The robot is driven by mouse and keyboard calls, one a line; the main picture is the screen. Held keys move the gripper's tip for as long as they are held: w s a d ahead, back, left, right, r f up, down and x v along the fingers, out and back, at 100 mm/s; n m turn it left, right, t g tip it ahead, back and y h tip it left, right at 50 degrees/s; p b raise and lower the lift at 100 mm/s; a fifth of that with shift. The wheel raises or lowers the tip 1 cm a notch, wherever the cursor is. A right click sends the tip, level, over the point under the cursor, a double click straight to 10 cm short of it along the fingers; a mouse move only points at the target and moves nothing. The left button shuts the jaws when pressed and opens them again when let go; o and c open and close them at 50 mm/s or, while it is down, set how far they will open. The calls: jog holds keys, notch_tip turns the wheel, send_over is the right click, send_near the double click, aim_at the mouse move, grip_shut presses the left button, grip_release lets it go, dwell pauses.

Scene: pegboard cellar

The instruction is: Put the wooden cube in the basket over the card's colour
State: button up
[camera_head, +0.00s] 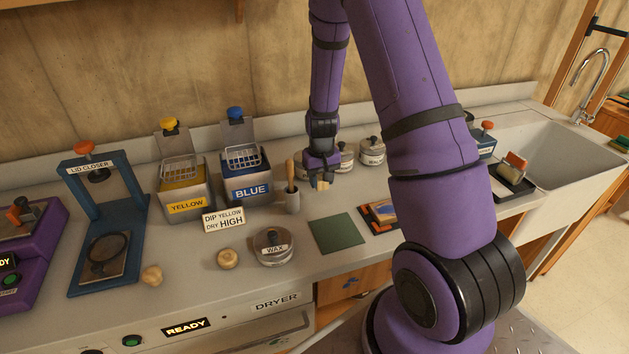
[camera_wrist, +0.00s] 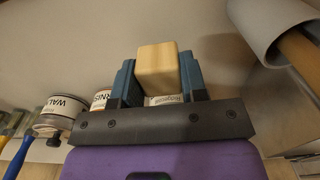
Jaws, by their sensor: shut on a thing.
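My gripper (camera_head: 321,178) is shut on the wooden cube (camera_head: 323,185) and holds it above the counter, right of the grey cup. In the wrist view the pale cube (camera_wrist: 157,66) sits between the two blue fingers. The card (camera_head: 224,219) reads "DIP YELLOW DRY HIGH" and stands in front of the tanks. The yellow tank (camera_head: 187,206) has a wire basket (camera_head: 181,173) over it. The blue tank (camera_head: 251,191) to its right has a similar basket (camera_head: 242,155). Both baskets look empty.
A grey cup (camera_head: 292,201) with a wooden-handled tool stands between my gripper and the blue tank. A wax tin (camera_head: 274,247), a green mat (camera_head: 336,233) and labelled cans (camera_head: 371,151) are nearby. The lid closer (camera_head: 107,220) stands left of the tanks.

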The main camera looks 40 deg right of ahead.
aim_at(321, 188)
jog(key=shift+f, duration=1.65)
jog(key=shift+f, duration=0.15)
jog(key=o, duration=0.9)
